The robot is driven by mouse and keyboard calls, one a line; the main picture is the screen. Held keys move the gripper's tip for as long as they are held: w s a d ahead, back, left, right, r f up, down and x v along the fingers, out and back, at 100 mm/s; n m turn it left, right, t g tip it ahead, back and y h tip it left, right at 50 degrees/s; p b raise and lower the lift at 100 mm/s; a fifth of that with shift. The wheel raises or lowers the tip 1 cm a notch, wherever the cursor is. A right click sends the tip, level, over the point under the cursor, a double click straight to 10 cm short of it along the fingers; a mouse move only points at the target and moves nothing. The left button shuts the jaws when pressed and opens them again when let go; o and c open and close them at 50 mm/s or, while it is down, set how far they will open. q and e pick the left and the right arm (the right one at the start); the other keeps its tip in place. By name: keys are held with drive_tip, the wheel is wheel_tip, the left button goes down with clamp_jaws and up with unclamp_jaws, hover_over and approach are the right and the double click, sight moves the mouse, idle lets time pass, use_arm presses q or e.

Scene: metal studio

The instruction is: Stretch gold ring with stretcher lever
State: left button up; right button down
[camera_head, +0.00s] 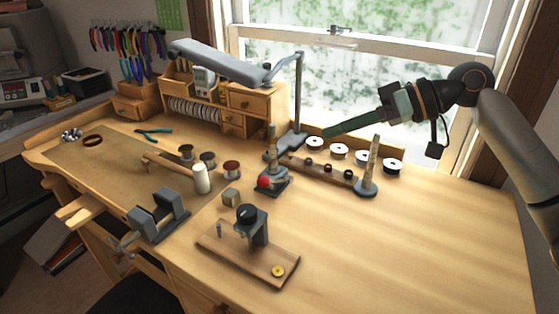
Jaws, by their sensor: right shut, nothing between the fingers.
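A small round gold piece (278,271), which looks like the gold ring, lies on the front right end of a wooden board (235,254). A dark metal tool with a black round top (252,222) stands on that board. Behind it stands a metal tool with a red ball (264,182) and an upright post; I cannot tell which tool carries the stretcher lever. My right gripper (327,134) comes in from the right, shut and empty, its dark green fingers pointing left above the back of the bench, apart from the ring and both tools. My left gripper is not in view.
A tapered post on a round base (367,187) and several white-topped spools (339,151) stand near the window. A grey vise (158,218) sits at the front left edge. A lamp arm (225,62) hangs over the back. The bench's right side (430,240) is clear.

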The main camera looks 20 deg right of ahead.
hover_over(276, 181)
drive_tip(key=s+d, duration=0.2)
wheel_tip(276, 181, down, 4)
drive_tip(key=f, duration=0.1)
use_arm(q)
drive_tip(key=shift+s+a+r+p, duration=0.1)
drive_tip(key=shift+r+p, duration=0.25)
drive_tip(key=shift+p, duration=0.05)
use_arm(e)
drive_tip(key=a+f, duration=0.1)
drive_tip(key=s+a+f, duration=0.1)
drive_tip(key=f, duration=0.1)
